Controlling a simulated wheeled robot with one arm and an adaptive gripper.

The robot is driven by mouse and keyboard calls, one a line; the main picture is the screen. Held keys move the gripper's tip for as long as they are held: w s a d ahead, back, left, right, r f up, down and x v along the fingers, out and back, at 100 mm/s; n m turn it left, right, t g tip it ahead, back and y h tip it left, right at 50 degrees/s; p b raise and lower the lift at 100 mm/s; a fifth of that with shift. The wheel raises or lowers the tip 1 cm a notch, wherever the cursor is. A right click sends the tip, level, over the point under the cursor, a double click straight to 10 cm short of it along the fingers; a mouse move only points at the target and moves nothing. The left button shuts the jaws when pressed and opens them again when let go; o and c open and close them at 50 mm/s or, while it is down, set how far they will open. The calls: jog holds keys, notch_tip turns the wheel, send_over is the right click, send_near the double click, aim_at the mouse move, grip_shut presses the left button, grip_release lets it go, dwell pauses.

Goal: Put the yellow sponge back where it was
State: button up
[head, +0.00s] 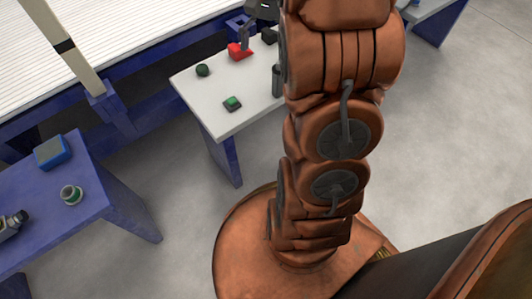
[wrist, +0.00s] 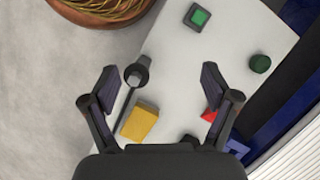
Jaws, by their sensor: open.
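The yellow sponge (wrist: 140,122) lies on the white table (wrist: 172,55) in the wrist view, between the bases of my gripper's fingers and nearer the left one. In the head view my arm hides the sponge. My gripper (wrist: 158,72) is open, with its two fingers spread wide and nothing held between them. It points down over the table; I cannot tell its height. In the head view only a dark part of it shows at the top edge, by the arm.
A dark cylindrical tool (wrist: 137,73) stands beside the left finger. A blue table (head: 100,195) stands at left.

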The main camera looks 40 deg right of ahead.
jog(key=s+a+f+n+g+h, duration=0.1)
jog(key=s+a+f+n, duration=0.1)
jog(key=s+a+n, duration=0.4)
jog(key=s+a+f+n+h, duration=0.2)
jog(key=s+a+n, duration=0.4)
jog(key=s+a, duration=0.5)
jog(key=s+f, duration=0.1)
jog(key=s, duration=0.4)
jog(key=shift+s+a+g, duration=0.15)
jog(key=shift+s+g, duration=0.1)
jog(key=shift+g, duration=0.15)
jog(key=shift+r, duration=0.1)
jog(key=s+a+r+g+y+p, duration=0.1)
jog(key=a+r+p, duration=0.2)
jog(key=r+p, duration=0.4)
jog(key=s+a+r+y+p, duration=0.1)
jog(key=a+r+p, duration=0.2)
jog(key=r+p, duration=0.35)
jog(key=w+d+r+t+h+p, duration=0.1)
jog(key=w+d+r+p, duration=0.1)
jog(key=r+p, duration=0.9)
jog(key=w+d+r+t+h+p, duration=0.1)
jog(key=d+r+p, duration=0.3)
jog(key=r+p, duration=0.7)
notch_tip(320, 180, up, 2)
jog(key=shift+w+d+r+t, duration=0.1)
jog(key=shift+w+d+t, duration=0.05)
jog(key=shift+w+t, duration=0.3)
jog(key=shift+s, duration=0.1)
jog(key=shift+c, duration=0.4)
